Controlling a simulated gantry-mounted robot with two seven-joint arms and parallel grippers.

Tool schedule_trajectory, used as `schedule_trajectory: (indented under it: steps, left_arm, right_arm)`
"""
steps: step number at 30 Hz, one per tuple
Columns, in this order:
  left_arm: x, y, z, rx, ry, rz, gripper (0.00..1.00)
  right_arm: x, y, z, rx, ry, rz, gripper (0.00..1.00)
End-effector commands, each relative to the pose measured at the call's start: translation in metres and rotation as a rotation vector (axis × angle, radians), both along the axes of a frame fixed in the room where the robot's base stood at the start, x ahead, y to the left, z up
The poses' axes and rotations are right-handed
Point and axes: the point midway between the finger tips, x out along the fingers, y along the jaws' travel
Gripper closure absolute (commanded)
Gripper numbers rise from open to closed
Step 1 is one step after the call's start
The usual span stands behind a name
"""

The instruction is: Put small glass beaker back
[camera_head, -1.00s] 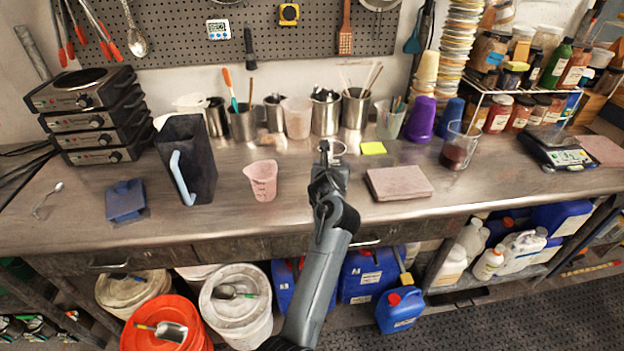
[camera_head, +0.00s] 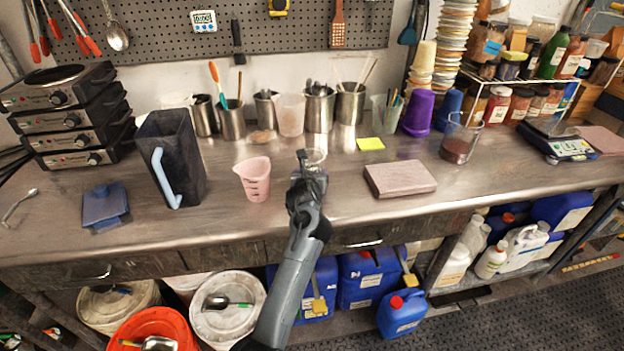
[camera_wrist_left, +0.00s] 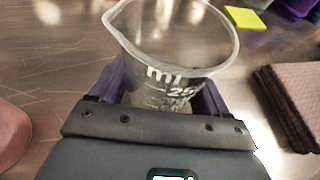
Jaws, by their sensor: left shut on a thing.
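My left gripper (camera_head: 304,160) reaches over the middle of the bench and is shut on a small clear glass beaker (camera_head: 317,155). In the left wrist view, the beaker (camera_wrist_left: 180,38) stands between the purple fingers of the gripper (camera_wrist_left: 163,92), with its wide rim and spout up and white markings on its wall. I cannot tell whether its base touches the bench. My right gripper is not in view.
A pink measuring cup (camera_head: 256,180) stands left of the gripper and a pinkish slab (camera_head: 400,178) lies right. Behind are metal cups (camera_head: 319,108) of tools and a yellow note (camera_head: 370,144). A beaker with dark red contents (camera_head: 457,148) stands farther right. The front strip is clear.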

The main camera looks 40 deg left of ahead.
Motion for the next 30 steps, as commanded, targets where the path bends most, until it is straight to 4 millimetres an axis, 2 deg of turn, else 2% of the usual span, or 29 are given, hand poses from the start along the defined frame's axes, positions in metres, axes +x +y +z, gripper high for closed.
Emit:
schedule_trajectory:
  steps: [13, 14, 18, 30]
  left_arm:
    - [0.0005, -0.0006, -0.0039, -0.001, -0.004, -0.001, 0.67]
    - [0.0004, -0.0006, -0.0037, 0.000, -0.003, -0.001, 0.21]
    - [0.0003, -0.0003, -0.0033, -0.001, -0.002, -0.001, 0.00]
    - [-0.0004, -0.0024, 0.0041, -0.001, -0.002, -0.001, 0.00]
  right_arm:
    - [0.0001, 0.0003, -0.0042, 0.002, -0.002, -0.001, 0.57]
    - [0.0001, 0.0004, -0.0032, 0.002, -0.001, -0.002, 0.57]
    - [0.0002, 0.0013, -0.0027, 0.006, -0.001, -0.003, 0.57]
    - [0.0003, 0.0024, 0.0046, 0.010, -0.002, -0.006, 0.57]
